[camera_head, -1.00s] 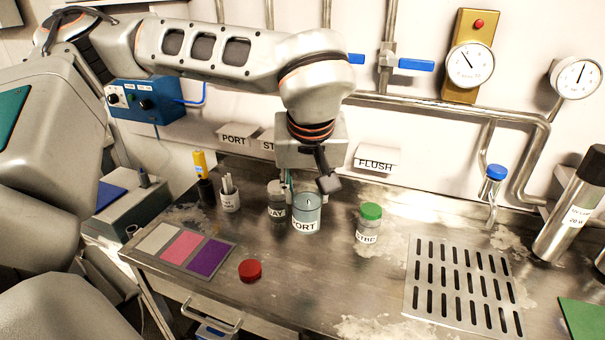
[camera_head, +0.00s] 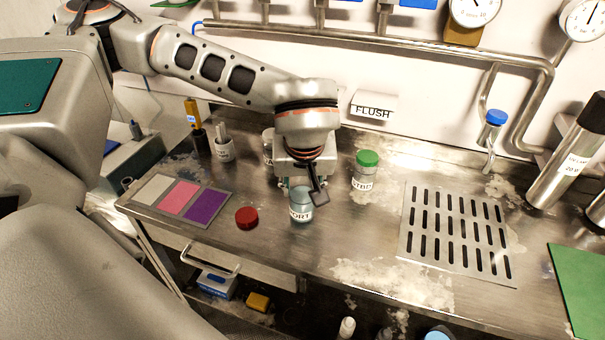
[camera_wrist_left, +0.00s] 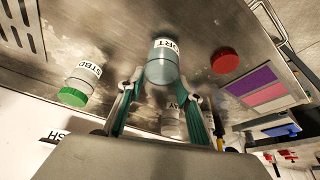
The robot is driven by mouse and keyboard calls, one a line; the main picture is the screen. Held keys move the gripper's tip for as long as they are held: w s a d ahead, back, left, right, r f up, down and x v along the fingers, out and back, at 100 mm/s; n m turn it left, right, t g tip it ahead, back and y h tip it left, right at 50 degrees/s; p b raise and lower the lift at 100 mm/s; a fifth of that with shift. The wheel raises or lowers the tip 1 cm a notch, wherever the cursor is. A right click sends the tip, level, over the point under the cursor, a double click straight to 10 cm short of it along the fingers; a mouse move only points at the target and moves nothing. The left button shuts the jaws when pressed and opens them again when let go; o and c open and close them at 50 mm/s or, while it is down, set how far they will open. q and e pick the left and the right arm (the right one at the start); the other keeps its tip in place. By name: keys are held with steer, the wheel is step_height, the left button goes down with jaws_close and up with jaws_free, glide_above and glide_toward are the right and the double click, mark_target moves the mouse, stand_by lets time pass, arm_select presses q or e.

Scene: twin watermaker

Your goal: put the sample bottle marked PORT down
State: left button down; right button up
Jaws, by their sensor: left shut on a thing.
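The sample bottle marked PORT (camera_head: 300,212) is clear glass with a white label and bluish contents, and shows no cap. My left gripper (camera_head: 304,188) is shut on it from above and behind. The bottle is upright at the bench surface; I cannot tell if its base touches. In the left wrist view the PORT bottle (camera_wrist_left: 162,66) shows beyond the two green-padded fingers of the left gripper (camera_wrist_left: 160,95). A red cap (camera_head: 247,217) lies on the steel bench (camera_head: 330,240), left of the bottle. My right gripper is not in view.
A green-capped STBD bottle (camera_head: 365,172) stands to the right, behind. Another bottle (camera_head: 268,147) is partly hidden behind my gripper. A colour-patch card (camera_head: 148,208) lies left, a slotted drain plate (camera_head: 405,250) right. The bench in front of the bottle is clear.

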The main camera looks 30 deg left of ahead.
arm_select(q)
steer(key=shift+f, duration=0.25)
steer(key=shift+f, duration=0.15)
steer(key=c, duration=1.4)
jaws_free()
steer(key=shift+d+r, duration=0.1)
steer(key=shift+r, duration=0.35)
steer(key=v, duration=1.1)
steer(key=shift+s+r+p, duration=0.15)
steer(key=shift+p, duration=0.2)
